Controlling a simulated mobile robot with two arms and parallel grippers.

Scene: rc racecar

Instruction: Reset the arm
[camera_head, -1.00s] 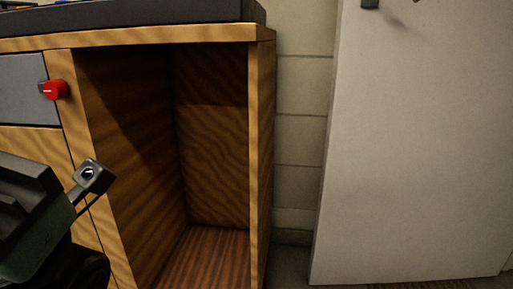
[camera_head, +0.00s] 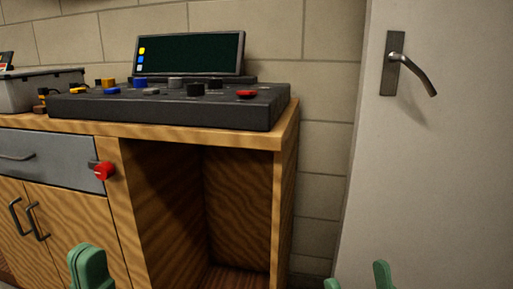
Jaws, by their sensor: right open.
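My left gripper (camera_head: 90,266) shows as a green tip at the bottom edge, left of centre, in front of the wooden cabinet. Whether its fingers are apart cannot be made out. My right gripper (camera_head: 358,279) shows two green fingertips apart at the bottom edge, in front of the wall and white door. It is open, with nothing visible between the tips. The rest of both arms is out of view.
A wooden workbench (camera_head: 200,133) with an open compartment carries a dark control console (camera_head: 170,108) and a screen (camera_head: 190,52). A red knob (camera_head: 104,171) sits by the grey drawer (camera_head: 45,160). A white door (camera_head: 440,170) stands at the right.

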